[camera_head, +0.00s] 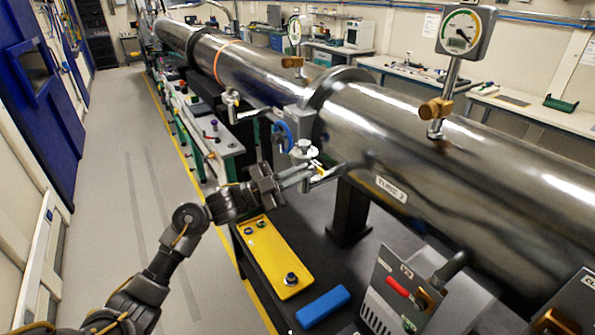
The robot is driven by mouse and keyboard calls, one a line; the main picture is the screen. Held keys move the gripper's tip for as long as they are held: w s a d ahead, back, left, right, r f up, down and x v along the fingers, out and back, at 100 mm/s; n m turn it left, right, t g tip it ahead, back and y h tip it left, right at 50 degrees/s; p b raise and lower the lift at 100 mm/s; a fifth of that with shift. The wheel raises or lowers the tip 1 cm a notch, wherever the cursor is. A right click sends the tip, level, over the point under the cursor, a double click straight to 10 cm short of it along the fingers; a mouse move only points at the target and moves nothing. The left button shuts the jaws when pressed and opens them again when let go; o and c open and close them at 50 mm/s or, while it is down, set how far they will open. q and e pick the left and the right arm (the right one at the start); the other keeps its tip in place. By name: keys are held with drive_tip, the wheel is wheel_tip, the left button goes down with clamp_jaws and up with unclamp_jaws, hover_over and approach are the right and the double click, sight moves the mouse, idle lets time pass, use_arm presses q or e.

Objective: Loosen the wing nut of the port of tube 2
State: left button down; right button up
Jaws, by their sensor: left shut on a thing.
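Tube 2 (440,165) is the large shiny steel tube on the right, with a "TUBE 2" label (391,190) on its side. A short port (338,172) sticks out from its lower left side. My left gripper (310,178) reaches in from the left to the end of this port. Its fingers are shut on a small metal part there, which looks like the wing nut; the fingers hide most of it. A white-capped fitting (303,150) stands just above the fingers. My right gripper is not in view.
A yellow plate (272,260) with dark knobs and a blue block (322,306) lie on the dark bench below. A panel with a red handle (398,286) stands at the lower right. A gauge (465,34) rises above the tube. The floor at left is clear.

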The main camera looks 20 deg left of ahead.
use_arm(q)
drive_tip(key=shift+s+d+n+t+y+p, duration=0.1)
drive_tip(key=shift+n+t+y+p, duration=0.45)
drive_tip(key=shift+n, duration=1)
drive_tip(key=shift+d+n+t+y+p, duration=0.1)
drive_tip(key=shift+n+t+y+p, duration=0.15)
drive_tip(key=shift+n+t+p, duration=0.9)
drive_tip(key=shift+s+n+t+y+p, duration=0.1)
drive_tip(key=shift+n+t+y, duration=0.3)
drive_tip(key=shift+n, duration=1.8)
drive_tip(key=c, duration=1.6)
unclamp_jaws()
drive_tip(key=shift+c, duration=0.2)
drive_tip(key=shift+f, duration=0.1)
